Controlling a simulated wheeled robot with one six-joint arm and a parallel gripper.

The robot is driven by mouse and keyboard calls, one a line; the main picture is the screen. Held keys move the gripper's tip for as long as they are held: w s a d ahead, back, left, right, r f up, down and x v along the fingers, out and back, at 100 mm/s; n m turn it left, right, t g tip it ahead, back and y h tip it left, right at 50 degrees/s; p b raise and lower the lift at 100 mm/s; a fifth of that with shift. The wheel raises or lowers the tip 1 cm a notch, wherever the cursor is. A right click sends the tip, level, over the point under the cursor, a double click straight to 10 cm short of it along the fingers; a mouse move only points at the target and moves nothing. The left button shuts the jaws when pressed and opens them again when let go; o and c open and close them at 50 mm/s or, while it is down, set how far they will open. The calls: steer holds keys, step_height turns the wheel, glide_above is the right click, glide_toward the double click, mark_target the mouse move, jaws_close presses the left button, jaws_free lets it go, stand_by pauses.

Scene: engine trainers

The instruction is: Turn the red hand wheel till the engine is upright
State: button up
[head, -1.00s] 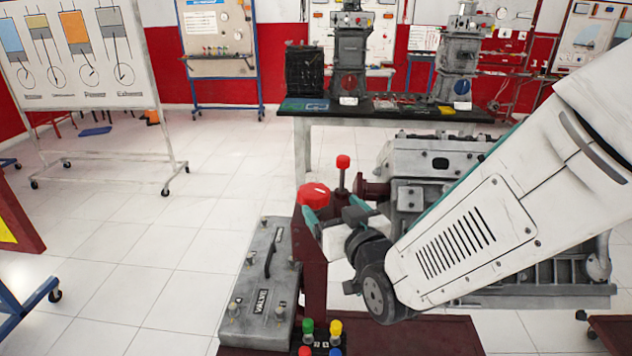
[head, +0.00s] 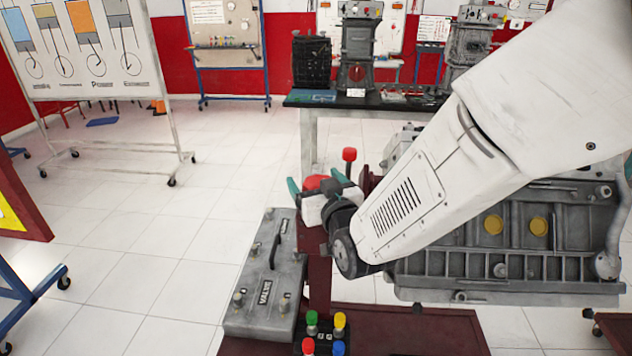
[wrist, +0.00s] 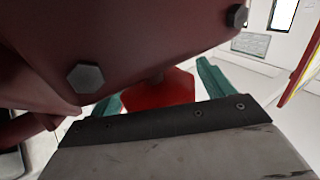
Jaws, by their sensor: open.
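The red hand wheel (head: 316,182) is on the dark red stand, partly hidden by my gripper. My gripper (head: 314,179) is open, with its teal fingers on either side of the wheel. In the wrist view the red wheel (wrist: 160,90) lies between the spread fingers, partly behind a dark red bracket (wrist: 110,45); contact cannot be told. The grey engine (head: 450,262) hangs on the stand to the right. Its side with yellow round plugs faces me, and my arm hides much of its upper part, so its exact tilt is hard to tell.
A red knob (head: 349,154) stands on a post just behind the wheel. A grey valve box (head: 258,300) lies left of the stand, with coloured knobs (head: 325,335) in front. A black-topped table (head: 400,102) is behind.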

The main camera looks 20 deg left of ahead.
steer(key=c, duration=1)
steer(key=shift+n+g+y, duration=0.3)
steer(key=n+g+y, duration=0.2)
steer(key=g, duration=0.1)
steer(key=n+g+y, duration=0.2)
steer(key=shift+s+a+r+n+g, duration=0.1)
steer(key=shift+s+a+n+g, duration=0.1)
steer(key=shift+n+g, duration=0.15)
steer(key=shift+s+a+n+g+y, duration=0.1)
steer(key=shift+n+g+y, duration=0.35)
steer(key=shift+g, duration=0.45)
steer(key=shift+s+n+g+y, duration=0.1)
steer(key=shift+n+g+y, duration=0.15)
steer(key=shift+n+g, duration=0.5)
steer(key=shift+o, duration=0.7)
steer(key=shift+s+r+g, duration=0.1)
steer(key=shift+s+g, duration=0.1)
steer(key=shift+g, duration=0.3)
steer(key=shift+n, duration=0.25)
